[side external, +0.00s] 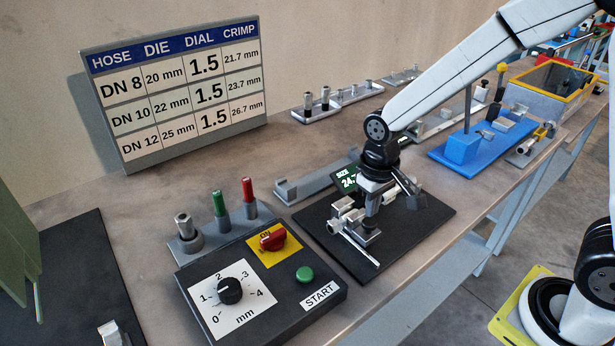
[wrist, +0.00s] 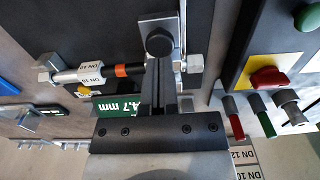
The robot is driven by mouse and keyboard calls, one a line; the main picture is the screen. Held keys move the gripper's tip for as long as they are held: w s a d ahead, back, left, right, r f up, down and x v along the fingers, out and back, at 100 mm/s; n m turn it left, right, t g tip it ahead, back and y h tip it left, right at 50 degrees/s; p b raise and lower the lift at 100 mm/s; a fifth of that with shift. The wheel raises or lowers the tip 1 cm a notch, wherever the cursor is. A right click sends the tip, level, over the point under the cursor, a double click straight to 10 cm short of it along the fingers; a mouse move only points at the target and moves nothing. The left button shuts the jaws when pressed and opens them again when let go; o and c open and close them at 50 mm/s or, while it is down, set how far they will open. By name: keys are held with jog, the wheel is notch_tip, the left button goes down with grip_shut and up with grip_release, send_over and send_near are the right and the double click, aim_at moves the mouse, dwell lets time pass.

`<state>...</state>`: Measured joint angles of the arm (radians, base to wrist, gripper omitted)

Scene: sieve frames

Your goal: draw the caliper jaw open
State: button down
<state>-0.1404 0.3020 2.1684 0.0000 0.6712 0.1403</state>
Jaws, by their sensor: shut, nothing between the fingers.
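The caliper station is a black mat (side external: 425,212) with a metal caliper (side external: 360,250) on it, partly hidden behind my gripper. Its green-lit size display (side external: 347,182) is partly covered; in the wrist view the display (wrist: 118,106) reads upside down, ending in 4.7 mm. My gripper (side external: 371,222) is shut and empty, pointing down at the caliper. In the wrist view my gripper (wrist: 159,68) reaches to a grey plate with a dark round knob (wrist: 159,41). I cannot tell whether the fingers touch it. A hose piece (wrist: 92,73) labelled DN 10, with an orange band and metal end fittings, lies across behind the fingers.
A control box (side external: 262,285) with a dial, red switch and green START button stands at front left. Upright green (side external: 219,205) and red (side external: 247,190) handled tools stand behind it. A chart board (side external: 175,85) is at the back; a blue fixture (side external: 465,150) stands right.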

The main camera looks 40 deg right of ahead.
aim_at(371, 223)
jog(key=shift+f, duration=0.2)
dwell(0.6)
jog(key=shift+f, duration=1)
jog(key=shift+s+f, duration=0.1)
jog(key=shift+f, duration=0.15)
jog(key=shift+s+f, duration=0.1)
jog(key=shift+s, duration=1.85)
dwell(0.5)
dwell(0.3)
notch_tip(371, 223, up, 7)
jog(key=shift+w, duration=0.25)
dwell(0.9)
